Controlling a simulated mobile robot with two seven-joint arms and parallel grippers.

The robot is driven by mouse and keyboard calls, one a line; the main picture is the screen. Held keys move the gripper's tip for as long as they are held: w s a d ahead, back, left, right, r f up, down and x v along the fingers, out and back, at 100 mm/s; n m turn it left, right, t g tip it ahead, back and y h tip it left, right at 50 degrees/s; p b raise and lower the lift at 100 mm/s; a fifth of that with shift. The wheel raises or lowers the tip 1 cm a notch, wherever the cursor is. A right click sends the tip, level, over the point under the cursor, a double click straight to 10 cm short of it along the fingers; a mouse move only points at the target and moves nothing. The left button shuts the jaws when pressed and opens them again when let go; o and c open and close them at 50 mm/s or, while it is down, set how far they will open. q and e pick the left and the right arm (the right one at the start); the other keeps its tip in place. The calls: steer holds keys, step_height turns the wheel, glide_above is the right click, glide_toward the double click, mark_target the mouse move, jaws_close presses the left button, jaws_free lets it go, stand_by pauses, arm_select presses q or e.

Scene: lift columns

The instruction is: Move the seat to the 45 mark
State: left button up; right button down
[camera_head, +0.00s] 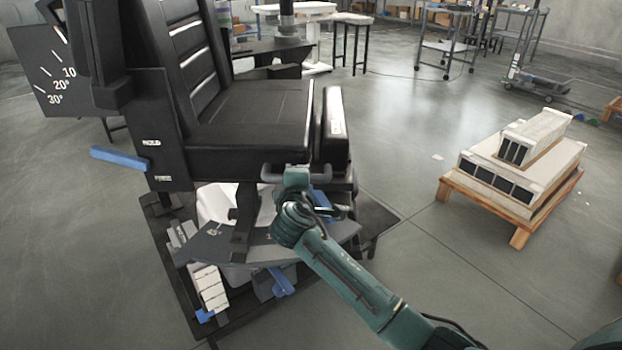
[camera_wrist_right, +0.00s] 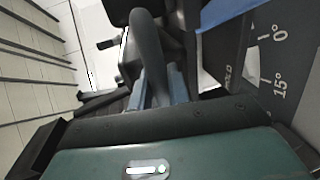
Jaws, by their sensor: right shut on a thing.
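A black padded seat (camera_head: 250,120) with a ribbed backrest (camera_head: 190,50) stands at the left of the head view. A dark scale plate (camera_head: 48,82) beside the backrest shows 10, 20° and 30°; I see no 45 there. My right gripper (camera_head: 292,174) is shut on a grey handle (camera_head: 268,172) at the seat's front edge. This handle rises as a curved bar in the right wrist view (camera_wrist_right: 148,50). Another dark scale plate (camera_wrist_right: 270,65) there reads 0° and 15°. My left gripper is out of view.
A blue lever (camera_head: 120,158) sticks out left of the seat, near HOLD and FREE labels. A black padded block (camera_head: 334,130) stands right of the seat. White boxes lie on a wooden pallet (camera_head: 448,190) at the right. Open floor lies between pallet and seat.

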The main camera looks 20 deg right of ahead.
mark_target(280, 181)
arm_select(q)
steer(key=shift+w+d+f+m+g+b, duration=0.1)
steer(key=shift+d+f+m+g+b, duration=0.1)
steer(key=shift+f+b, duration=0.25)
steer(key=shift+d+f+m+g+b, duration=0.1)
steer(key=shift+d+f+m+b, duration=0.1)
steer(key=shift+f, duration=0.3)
arm_select(e)
steer(key=a+h, duration=0.1)
steer(key=a, duration=0.1)
steer(key=a+m+h, duration=0.1)
steer(key=a, duration=0.1)
steer(key=shift+s+a+f+m+g, duration=0.1)
steer(key=shift+s+a+m+g, duration=0.05)
steer(key=shift+a+m+g, duration=0.2)
steer(key=c, duration=1.4)
jaws_free()
steer(key=shift+a, duration=0.15)
steer(key=shift+c, duration=0.2)
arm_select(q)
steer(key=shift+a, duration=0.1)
arm_select(e)
steer(key=shift+o, duration=0.4)
steer(key=shift+d, duration=0.2)
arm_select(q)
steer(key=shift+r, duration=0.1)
